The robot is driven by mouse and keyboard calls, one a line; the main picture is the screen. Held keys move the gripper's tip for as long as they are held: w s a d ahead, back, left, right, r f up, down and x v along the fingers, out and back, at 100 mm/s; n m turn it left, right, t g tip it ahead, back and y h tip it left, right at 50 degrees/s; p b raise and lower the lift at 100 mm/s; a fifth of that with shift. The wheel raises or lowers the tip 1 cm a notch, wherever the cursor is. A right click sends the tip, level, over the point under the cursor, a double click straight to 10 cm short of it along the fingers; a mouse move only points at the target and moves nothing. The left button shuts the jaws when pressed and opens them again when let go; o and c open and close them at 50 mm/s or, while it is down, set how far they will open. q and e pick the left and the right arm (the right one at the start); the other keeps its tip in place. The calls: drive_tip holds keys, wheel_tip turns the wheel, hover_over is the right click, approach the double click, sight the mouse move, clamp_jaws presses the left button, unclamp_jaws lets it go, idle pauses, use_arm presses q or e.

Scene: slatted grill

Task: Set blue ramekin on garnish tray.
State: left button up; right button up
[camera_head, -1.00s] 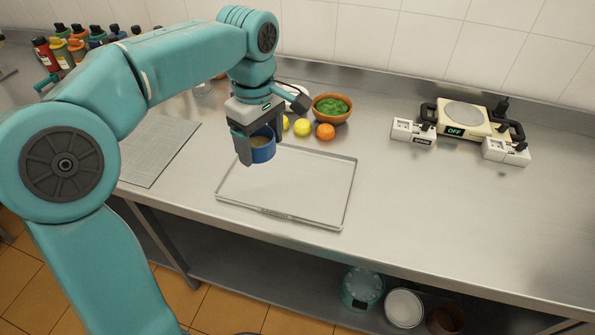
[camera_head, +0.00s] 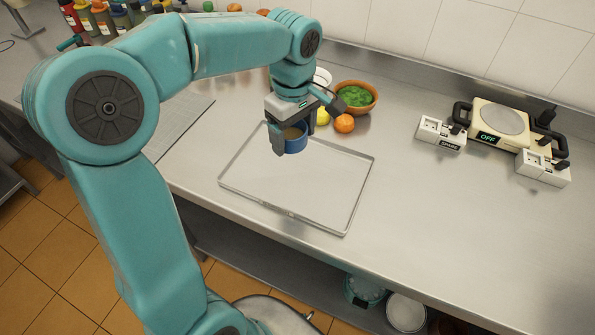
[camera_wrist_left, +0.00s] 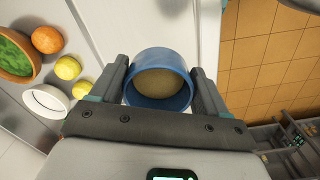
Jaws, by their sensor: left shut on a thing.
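The blue ramekin (camera_head: 296,142) is round, with a tan filling. My left gripper (camera_head: 294,140) is shut on it, over the back part of the garnish tray in the head view. In the left wrist view the ramekin (camera_wrist_left: 157,82) sits between the two fingers of the left gripper (camera_wrist_left: 160,88). The garnish tray (camera_head: 334,203) is a shallow, empty metal tray with a low rim, lying on the steel counter. I cannot tell for sure how high the ramekin is above it. My right gripper is not in view.
An orange bowl of greens (camera_head: 356,97), an orange (camera_head: 344,123), a lemon (camera_head: 322,117) and a white bowl (camera_head: 321,78) stand behind the tray. Bottles (camera_head: 103,22) stand at far left. Counter right of the tray is clear.

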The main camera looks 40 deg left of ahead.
sight(296, 143)
use_arm(q)
wheel_tip(296, 143, down, 9)
drive_tip(key=shift+w+a+f, duration=0.1)
drive_tip(key=shift+a, duration=0.05)
drive_tip(key=shift+f, duration=0.3)
drive_tip(key=f, duration=0.4)
drive_tip(key=shift+w+f, duration=0.25)
drive_tip(key=shift+f, duration=0.1)
drive_tip(key=shift+s, duration=0.15)
drive_tip(key=shift+f, duration=0.15)
drive_tip(key=o, duration=1.2)
drive_tip(key=shift+w+r, duration=0.2)
drive_tip(key=shift+r, duration=0.25)
wheel_tip(296, 143, up, 10)
drive_tip(key=shift+r, duration=0.1)
drive_tip(key=shift+s+r, duration=0.15)
drive_tip(key=shift+r, duration=0.5)
